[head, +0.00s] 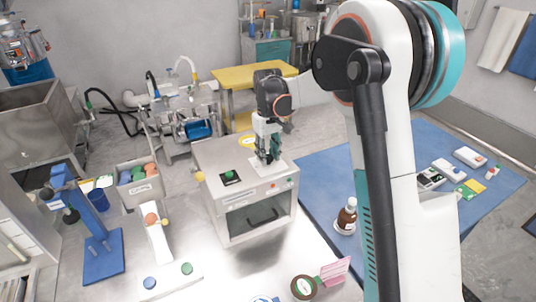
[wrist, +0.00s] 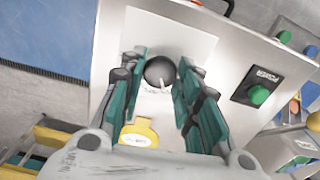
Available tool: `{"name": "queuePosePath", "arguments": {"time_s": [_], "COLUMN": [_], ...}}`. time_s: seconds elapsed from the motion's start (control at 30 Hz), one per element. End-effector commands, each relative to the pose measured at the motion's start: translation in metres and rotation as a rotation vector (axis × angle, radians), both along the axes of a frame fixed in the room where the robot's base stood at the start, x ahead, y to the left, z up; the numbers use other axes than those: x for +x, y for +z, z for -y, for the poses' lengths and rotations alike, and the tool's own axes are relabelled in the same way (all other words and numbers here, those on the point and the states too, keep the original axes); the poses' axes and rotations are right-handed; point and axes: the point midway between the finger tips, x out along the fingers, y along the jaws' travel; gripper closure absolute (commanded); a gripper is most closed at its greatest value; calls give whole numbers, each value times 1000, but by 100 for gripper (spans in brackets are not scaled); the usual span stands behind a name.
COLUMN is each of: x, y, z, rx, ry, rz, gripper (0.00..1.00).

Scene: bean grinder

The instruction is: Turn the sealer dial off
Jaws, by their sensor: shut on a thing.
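The sealer (head: 208,160) is a metal box on the bench, with a dark window and handle on its front. On its top, the dark round dial (wrist: 160,71) with a white pointer line sits on a white plate (wrist: 140,33). My gripper (wrist: 160,78) comes down over the dial, with one teal finger on each side, shut on it. The pointer line points towards the bottom of the wrist view, slightly to the right. In the head view my gripper (head: 268,152) hides the dial.
A green button (wrist: 259,95) on a black plate sits beside the dial; it also shows in the head view (head: 230,175). A yellow tag (wrist: 140,133) lies near the dial. A brown bottle (head: 347,216) stands right of the sealer, and a grey bin (head: 141,190) stands left.

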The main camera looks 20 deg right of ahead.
Motion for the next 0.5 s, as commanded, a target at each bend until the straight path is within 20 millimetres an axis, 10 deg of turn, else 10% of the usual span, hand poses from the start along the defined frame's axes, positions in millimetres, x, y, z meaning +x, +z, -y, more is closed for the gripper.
{"name": "queuePosePath", "arguments": {"time_s": [0.5], "x": [1], "y": [0], "z": [0], "rx": [0], "ry": [490], "rz": [2], "gripper": [94]}}
